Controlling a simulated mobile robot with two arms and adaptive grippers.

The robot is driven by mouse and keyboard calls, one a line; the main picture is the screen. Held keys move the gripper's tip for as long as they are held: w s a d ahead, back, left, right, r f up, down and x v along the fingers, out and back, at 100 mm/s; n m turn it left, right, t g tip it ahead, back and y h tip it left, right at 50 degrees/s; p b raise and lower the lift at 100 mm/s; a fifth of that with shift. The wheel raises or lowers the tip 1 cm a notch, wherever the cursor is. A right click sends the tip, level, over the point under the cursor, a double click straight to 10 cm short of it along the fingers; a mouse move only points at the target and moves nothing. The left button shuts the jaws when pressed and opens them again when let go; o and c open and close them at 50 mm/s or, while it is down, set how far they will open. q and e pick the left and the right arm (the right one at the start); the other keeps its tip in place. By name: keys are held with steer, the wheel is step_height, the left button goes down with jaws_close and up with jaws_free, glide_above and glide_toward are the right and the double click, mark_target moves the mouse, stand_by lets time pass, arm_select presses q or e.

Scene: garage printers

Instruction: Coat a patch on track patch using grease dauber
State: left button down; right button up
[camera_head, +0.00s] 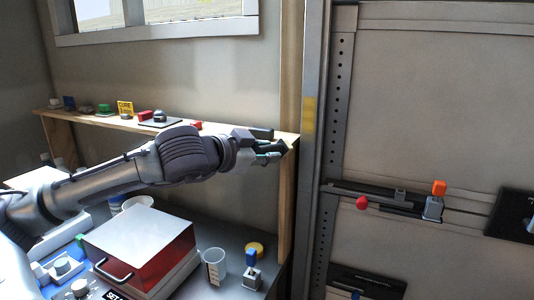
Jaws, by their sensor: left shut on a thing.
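A yellow patch (308,115) shows on the grey vertical door track, a little right of and above the fingertips, and looks like the track patch. The gripper appears apart from it in the picture; the depth between them is hard to judge. My right gripper is not in view.
Small items line the wooden shelf (95,117), including a yellow sign (125,108). Below my arm are a red box with a white lid (140,236), a clear measuring cup (214,266) and a blue-topped item (252,270).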

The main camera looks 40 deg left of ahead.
mark_target(281, 139)
arm_select(q)
steer(key=shift+w, duration=0.2)
stand_by(0.5)
steer(key=shift+w+a+r+p, duration=0.15)
steer(key=shift+w+a+p, duration=0.05)
steer(key=shift+w+p, duration=0.45)
steer(key=w+p, duration=0.1)
steer(key=w, duration=0.1)
steer(key=w+a+p, duration=0.1)
steer(key=w+p, duration=0.1)
steer(key=shift+w, duration=0.3)
steer(key=shift+w+a+f, duration=0.2)
steer(key=shift+w, duration=0.4)
steer(key=shift+w+a+r+p, duration=0.1)
steer(key=shift+w+a+p, duration=0.1)
steer(key=shift+w+p, duration=0.6)
steer(key=d, duration=0.4)
steer(key=shift+w, duration=0.35)
